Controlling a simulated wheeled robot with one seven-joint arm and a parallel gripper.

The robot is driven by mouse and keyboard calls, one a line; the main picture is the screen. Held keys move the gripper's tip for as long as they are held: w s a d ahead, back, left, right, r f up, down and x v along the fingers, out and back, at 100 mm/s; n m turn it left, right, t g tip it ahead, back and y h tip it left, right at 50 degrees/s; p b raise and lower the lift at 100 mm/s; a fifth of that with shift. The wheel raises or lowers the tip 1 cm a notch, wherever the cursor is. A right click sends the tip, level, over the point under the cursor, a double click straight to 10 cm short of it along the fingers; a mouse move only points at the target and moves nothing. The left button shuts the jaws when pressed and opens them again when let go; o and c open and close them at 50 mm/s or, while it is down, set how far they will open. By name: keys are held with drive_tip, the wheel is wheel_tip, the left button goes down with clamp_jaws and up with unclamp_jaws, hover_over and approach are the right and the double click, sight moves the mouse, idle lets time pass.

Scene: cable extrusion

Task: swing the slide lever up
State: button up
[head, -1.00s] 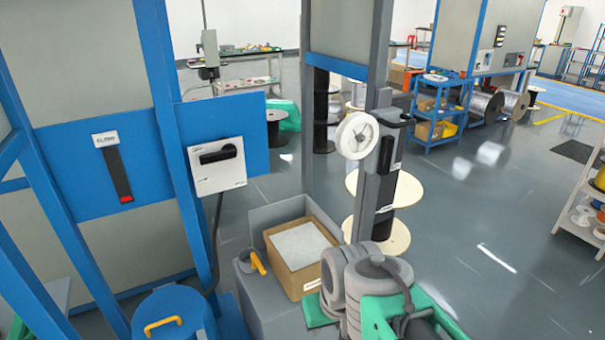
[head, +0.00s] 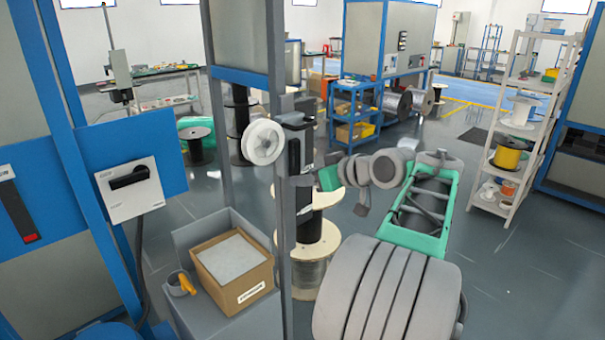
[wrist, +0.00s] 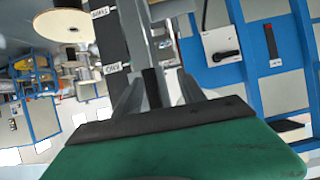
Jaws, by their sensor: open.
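A black upright handle (head: 295,157) sits on the grey post (head: 283,225), right of a white wheel (head: 263,142). I take it for the slide lever, but I cannot read its label. My gripper (head: 306,190) is beside the post, just below and right of this handle, at the end of my green and grey arm. In the wrist view my gripper (wrist: 157,95) has its two grey fingers apart, with a dark bar (wrist: 151,88) showing between them. I cannot tell whether they touch it. The labelled dark side of the post (wrist: 110,45) is left of the fingers.
A blue panel with a rotary switch (head: 130,178) stands left. A cardboard box (head: 235,270) sits in a grey bin beside the post's foot. A wooden spool (head: 318,238) stands behind the post. Open floor lies to the right, before white shelves (head: 520,120).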

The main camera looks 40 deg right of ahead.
sight(298, 172)
drive_tip(key=shift+t, duration=0.4)
drive_tip(key=w, duration=0.1)
drive_tip(key=w+d+f, duration=0.1)
drive_tip(key=w, duration=0.1)
drive_tip(key=w+d+p, duration=0.1)
drive_tip(key=w, duration=0.1)
drive_tip(key=shift+w+d+f, duration=0.1)
drive_tip(key=shift+f, duration=0.25)
drive_tip(key=shift+c, duration=0.2)
clamp_jaws()
idle(0.6)
